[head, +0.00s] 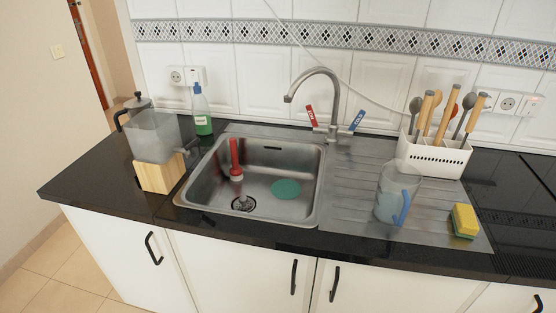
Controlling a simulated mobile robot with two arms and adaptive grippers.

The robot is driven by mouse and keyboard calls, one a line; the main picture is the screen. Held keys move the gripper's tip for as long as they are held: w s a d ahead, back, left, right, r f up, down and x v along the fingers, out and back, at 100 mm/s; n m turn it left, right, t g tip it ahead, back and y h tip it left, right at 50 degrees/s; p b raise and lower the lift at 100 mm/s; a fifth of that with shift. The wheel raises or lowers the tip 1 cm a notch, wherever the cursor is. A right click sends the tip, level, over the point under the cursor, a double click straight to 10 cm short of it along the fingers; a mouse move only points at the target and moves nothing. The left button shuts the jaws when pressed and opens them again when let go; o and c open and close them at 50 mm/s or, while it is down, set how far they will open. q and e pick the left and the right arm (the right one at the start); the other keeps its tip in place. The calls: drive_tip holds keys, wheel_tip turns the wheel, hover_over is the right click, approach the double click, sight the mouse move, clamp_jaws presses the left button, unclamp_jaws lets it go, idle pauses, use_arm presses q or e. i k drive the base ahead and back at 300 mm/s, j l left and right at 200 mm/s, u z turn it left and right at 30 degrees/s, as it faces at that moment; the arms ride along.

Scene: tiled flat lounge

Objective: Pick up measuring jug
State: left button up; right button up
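A clear measuring jug (396,188) with a blue handle stands upright on the ribbed steel drainboard (345,197), right of the sink basin. Its handle faces the front, toward the counter edge. The jug looks clear inside, and I cannot tell whether it holds anything. Neither of my grippers shows in the head view.
A white utensil holder (432,158) stands behind the jug, and a yellow-green sponge (464,220) lies to its right. The sink (210,181) holds a red-handled brush (236,162) and a green disc (287,188). The tap (333,100) rises behind. A clear dispenser (152,135) stands on the left.

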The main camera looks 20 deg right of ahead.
sight(396, 200)
drive_tip(key=z, duration=1.35)
drive_tip(key=l+u, duration=0.35)
drive_tip(key=i+l+u, duration=0.1)
drive_tip(key=u, duration=0.2)
drive_tip(key=l+u, duration=0.1)
drive_tip(key=l, duration=0.6)
drive_tip(key=l+u, duration=0.15)
drive_tip(key=l, duration=0.5)
drive_tip(key=k+l+u, duration=0.1)
drive_tip(key=l, duration=0.6)
drive_tip(key=k+l+u, duration=0.15)
drive_tip(key=l, duration=0.5)
